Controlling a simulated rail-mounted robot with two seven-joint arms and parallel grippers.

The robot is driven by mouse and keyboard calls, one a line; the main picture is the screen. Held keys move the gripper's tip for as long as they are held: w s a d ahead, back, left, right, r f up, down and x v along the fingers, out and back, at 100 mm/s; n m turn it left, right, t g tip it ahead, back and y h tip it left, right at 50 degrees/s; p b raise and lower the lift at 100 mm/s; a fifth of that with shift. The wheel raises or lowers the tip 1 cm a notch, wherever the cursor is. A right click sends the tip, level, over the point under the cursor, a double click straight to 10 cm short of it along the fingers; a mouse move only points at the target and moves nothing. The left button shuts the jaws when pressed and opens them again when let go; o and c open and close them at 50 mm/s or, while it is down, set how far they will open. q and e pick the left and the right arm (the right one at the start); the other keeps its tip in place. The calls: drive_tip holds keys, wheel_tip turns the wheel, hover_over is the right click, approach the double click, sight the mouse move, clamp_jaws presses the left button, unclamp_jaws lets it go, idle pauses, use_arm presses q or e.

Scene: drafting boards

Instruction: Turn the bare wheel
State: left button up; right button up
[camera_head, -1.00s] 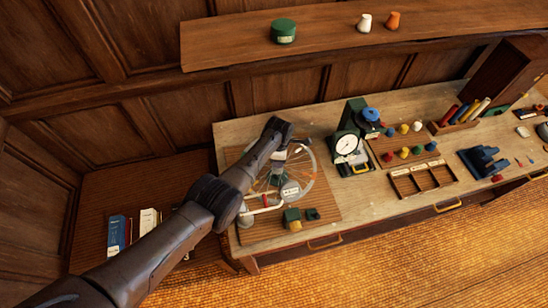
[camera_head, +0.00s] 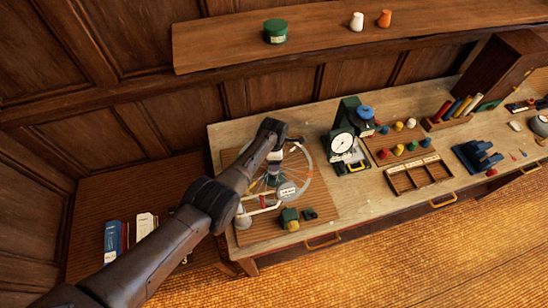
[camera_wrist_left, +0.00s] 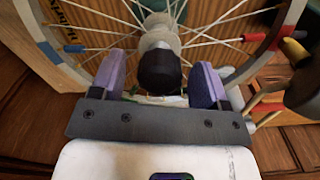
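Spokes (camera_wrist_left: 205,42) and the rim with coloured bands (camera_wrist_left: 62,58) show beyond. My right gripper is not in view.
A green block (camera_head: 289,217) sits at the board's front edge. A dial gauge (camera_head: 342,145) stands right of the wheel, then a peg board (camera_head: 403,146) and a wooden tray (camera_head: 419,176). A shelf (camera_head: 320,40) runs above the bench.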

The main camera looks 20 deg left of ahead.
use_arm(q)
wheel_tip(320, 180, up, 6)
drive_tip(key=shift+f+p, duration=0.2)
drive_tip(key=shift+p, duration=1)
wheel_tip(320, 180, up, 8)
drive_tip(key=shift+r, duration=0.15)
